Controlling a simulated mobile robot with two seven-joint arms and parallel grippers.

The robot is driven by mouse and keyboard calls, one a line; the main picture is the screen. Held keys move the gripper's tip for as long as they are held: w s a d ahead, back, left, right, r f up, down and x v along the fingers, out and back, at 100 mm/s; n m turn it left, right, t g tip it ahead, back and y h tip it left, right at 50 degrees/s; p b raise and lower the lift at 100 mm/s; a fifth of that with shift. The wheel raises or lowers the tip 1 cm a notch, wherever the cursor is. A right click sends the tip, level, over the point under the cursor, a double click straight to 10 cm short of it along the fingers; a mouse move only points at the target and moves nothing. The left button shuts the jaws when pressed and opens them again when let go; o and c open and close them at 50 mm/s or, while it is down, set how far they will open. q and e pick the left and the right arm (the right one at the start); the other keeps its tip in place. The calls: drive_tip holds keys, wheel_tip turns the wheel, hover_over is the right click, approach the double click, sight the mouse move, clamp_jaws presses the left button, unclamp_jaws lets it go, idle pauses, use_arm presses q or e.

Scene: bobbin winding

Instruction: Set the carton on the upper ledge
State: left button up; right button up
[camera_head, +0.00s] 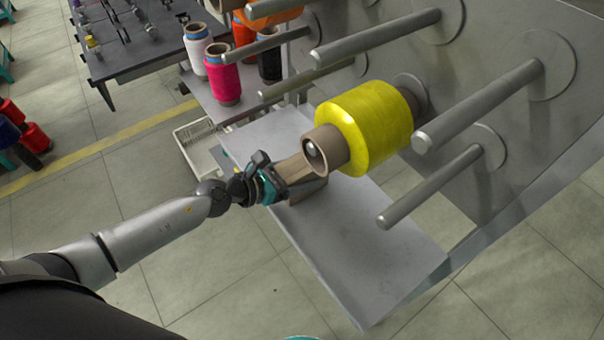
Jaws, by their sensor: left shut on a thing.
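My left gripper (283,181) is shut on a brown cardboard piece (314,186), just below and left of the yellow bobbin's core. The fingers hide part of the piece, so I cannot tell whether it is a carton or a tube. It is over the grey ledge (375,265); I cannot tell whether it touches the ledge. A shelf (245,110) with several bobbins lies farther back. Which of these surfaces is the upper ledge is not clear. My right gripper is not in view.
A yellow bobbin (368,125) sits on a machine spindle. Several bare metal spindles (430,198) stick out over the ledge. A pink bobbin (223,80) stands on the back shelf, and a pale crate (200,148) is left of the ledge. The ledge's near part is clear.

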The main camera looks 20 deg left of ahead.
use_arm(q)
clamp_jaws()
wheel_tip(320, 180, up, 10)
drive_tip(key=p, duration=0.8)
drive_tip(key=shift+p, duration=0.4)
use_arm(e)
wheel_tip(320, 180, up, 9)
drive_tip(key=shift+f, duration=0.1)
